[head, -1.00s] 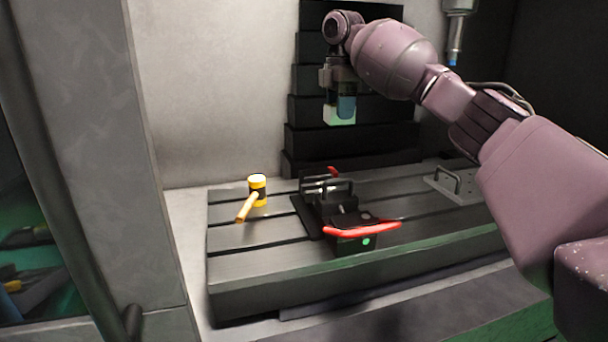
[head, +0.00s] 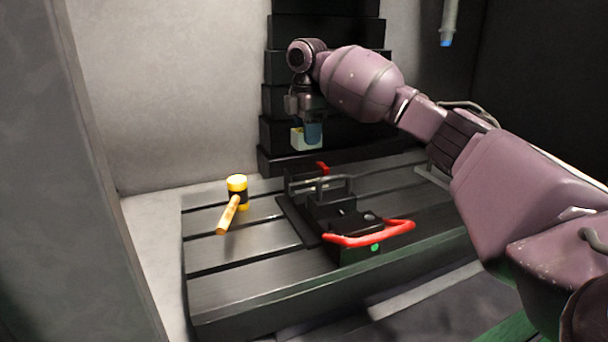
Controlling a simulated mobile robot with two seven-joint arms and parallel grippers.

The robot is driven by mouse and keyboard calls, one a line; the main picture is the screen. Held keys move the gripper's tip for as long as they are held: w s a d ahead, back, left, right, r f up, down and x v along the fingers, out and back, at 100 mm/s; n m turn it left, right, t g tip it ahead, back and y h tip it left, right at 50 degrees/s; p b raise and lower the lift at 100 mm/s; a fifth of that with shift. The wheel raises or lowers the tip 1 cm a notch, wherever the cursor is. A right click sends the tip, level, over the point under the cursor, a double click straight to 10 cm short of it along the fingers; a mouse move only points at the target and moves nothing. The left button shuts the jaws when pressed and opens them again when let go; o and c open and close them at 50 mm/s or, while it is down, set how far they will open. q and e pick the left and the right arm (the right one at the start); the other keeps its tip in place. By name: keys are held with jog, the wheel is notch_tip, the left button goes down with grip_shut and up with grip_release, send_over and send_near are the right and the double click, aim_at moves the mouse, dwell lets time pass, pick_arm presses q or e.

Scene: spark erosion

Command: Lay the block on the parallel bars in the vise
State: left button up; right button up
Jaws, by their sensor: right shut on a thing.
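My right gripper (head: 312,128) points down and is shut on a pale block (head: 299,140). It holds the block in the air above and behind the vise. The vise (head: 345,222) is black with a red handle (head: 370,234) at its front and stands on the slotted table. Its jaws lie just below the block in the picture, with clear space between. The parallel bars cannot be made out clearly between the jaws. My left gripper is not in view.
Black stepped covers (head: 330,32) rise behind. A nozzle-like tool (head: 448,22) hangs at the upper right. The table's front left is clear.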

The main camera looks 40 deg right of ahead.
aim_at(307, 148)
notch_tip(307, 148, down, 4)
jog(key=shift+f, duration=0.1)
notch_tip(307, 148, down, 6)
jog(key=shift+r+b, duration=0.15)
jog(key=shift+b, duration=0.65)
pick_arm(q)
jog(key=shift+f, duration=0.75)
pick_arm(e)
jog(key=shift+r, duration=0.15)
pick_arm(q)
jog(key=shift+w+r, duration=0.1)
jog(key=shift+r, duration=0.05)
pick_arm(e)
jog(key=o, duration=1.2)
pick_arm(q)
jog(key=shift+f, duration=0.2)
pick_arm(e)
notch_tip(307, 148, up, 11)
jog(key=shift+f+p, duration=0.2)
jog(key=shift+p, duration=0.95)
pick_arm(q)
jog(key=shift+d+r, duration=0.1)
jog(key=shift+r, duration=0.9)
pick_arm(e)
jog(key=shift+r, duration=0.7)
